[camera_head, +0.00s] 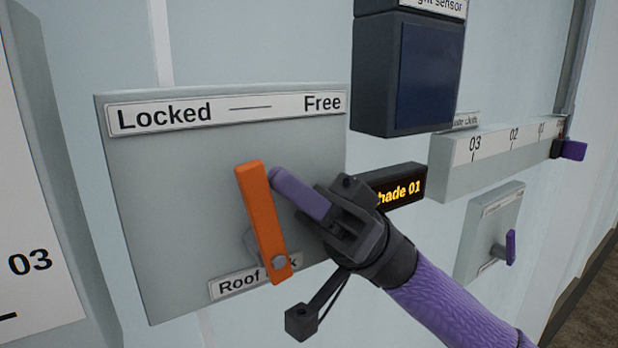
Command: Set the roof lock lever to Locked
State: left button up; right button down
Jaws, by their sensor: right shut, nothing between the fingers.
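The roof lock lever (262,220) is an orange bar on a grey panel (170,200), with its pivot at the bottom by the partly covered "Roof lock" label (230,287). The panel's top strip reads "Locked" (165,115) on the left and "Free" (322,103) on the right. The lever points up between the two words, leaning slightly left. My right gripper (283,180) is shut and empty, with its purple fingers just right of the lever's upper part. A narrow gap shows there; contact lower down cannot be told. My left gripper is out of view.
A dark sensor box (405,75) sits above right of my gripper, and a "Shade 01" display (400,188) is behind it. A numbered slider rail (490,160) and a small purple-handled lever panel (487,235) are further right. The panel's left area is clear.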

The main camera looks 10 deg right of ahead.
jog(key=shift+s+a+r+p, duration=0.2)
jog(key=shift+a+p, duration=0.1)
jog(key=shift+a, duration=0.4)
dwell(0.5)
